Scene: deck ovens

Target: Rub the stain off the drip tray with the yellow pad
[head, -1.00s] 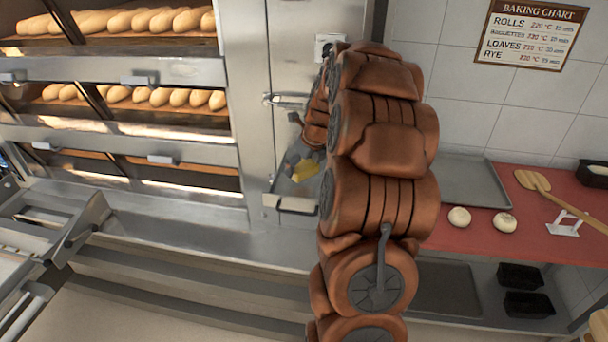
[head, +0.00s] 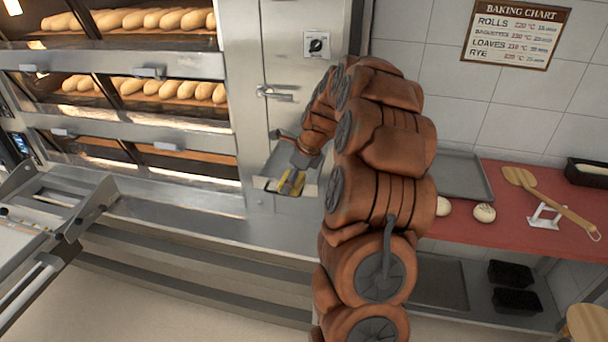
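The yellow pad (head: 285,187) shows at the end of my arm, with yellow on both sides of a dark finger. My gripper (head: 292,181) points down and appears shut on the pad. Both are over the drip tray (head: 268,178), a small shallow metal tray at the front of the steel oven column. The pad looks low over the tray, but I cannot tell whether it touches the tray floor. The stain cannot be made out; my gripper, wrist and the pad cover part of the tray.
Deck ovens with loaves (head: 150,90) stand at the left, beside a steel door with a handle (head: 274,93). A metal rack (head: 50,215) stands at the lower left. The red counter (head: 520,225) at the right holds a baking sheet (head: 462,178), buns and a wooden peel (head: 550,200).

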